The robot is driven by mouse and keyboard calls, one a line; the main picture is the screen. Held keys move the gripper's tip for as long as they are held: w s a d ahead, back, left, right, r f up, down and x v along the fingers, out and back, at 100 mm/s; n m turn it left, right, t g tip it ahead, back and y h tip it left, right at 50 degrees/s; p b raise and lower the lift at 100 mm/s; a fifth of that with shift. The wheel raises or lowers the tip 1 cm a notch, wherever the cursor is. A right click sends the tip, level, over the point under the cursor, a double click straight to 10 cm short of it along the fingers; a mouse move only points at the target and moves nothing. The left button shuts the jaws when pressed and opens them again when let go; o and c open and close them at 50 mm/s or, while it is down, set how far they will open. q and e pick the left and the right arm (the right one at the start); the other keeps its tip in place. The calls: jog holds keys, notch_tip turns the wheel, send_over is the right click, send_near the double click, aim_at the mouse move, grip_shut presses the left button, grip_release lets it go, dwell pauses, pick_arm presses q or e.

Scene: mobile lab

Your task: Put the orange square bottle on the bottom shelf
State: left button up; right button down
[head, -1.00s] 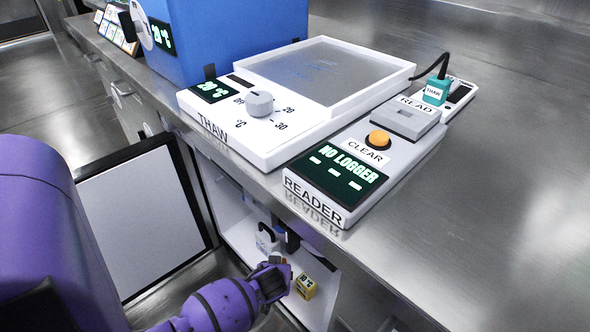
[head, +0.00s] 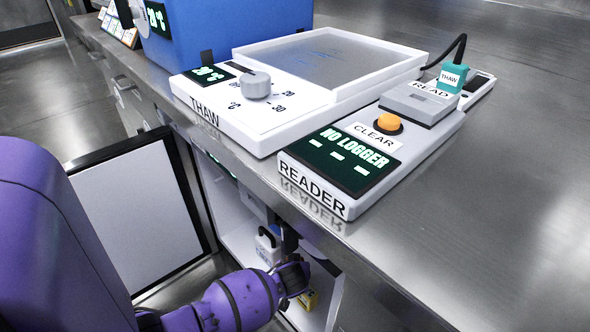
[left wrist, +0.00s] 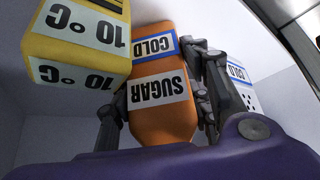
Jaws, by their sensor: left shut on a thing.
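The orange square bottle (left wrist: 158,100), labelled SUGAR and COLD, is between the fingers of my left gripper (left wrist: 162,82) in the left wrist view. The fingers are shut on its sides, and its labels appear upside down there. In the head view my left gripper (head: 296,277) reaches into the open cabinet under the counter, in front of its white interior (head: 238,238). The bottle cannot be made out clearly in the head view. I cannot tell whether it touches a shelf. My right gripper is not in view.
A yellow item labelled 10 °C (left wrist: 82,45) is close to the bottle's left, and a white COLD item (left wrist: 242,85) is to its right. A white container (head: 267,247) stands in the cabinet. The cabinet door (head: 135,215) is open. The counter holds the THAW plate (head: 270,125) and READER (head: 345,165).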

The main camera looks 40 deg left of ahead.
pick_arm(q)
jog(key=shift+f, duration=0.1)
jog(key=o, duration=1.4)
jog(key=shift+c, duration=0.2)
jog(key=shift+o, duration=0.4)
jog(key=shift+r, duration=0.2)
jog(key=p+v, duration=0.6)
jog(key=v, duration=0.6)
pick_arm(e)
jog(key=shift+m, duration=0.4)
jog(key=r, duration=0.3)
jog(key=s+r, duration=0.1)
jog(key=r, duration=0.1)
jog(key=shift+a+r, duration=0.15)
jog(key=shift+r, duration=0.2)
pick_arm(q)
jog(key=shift+f, duration=0.1)
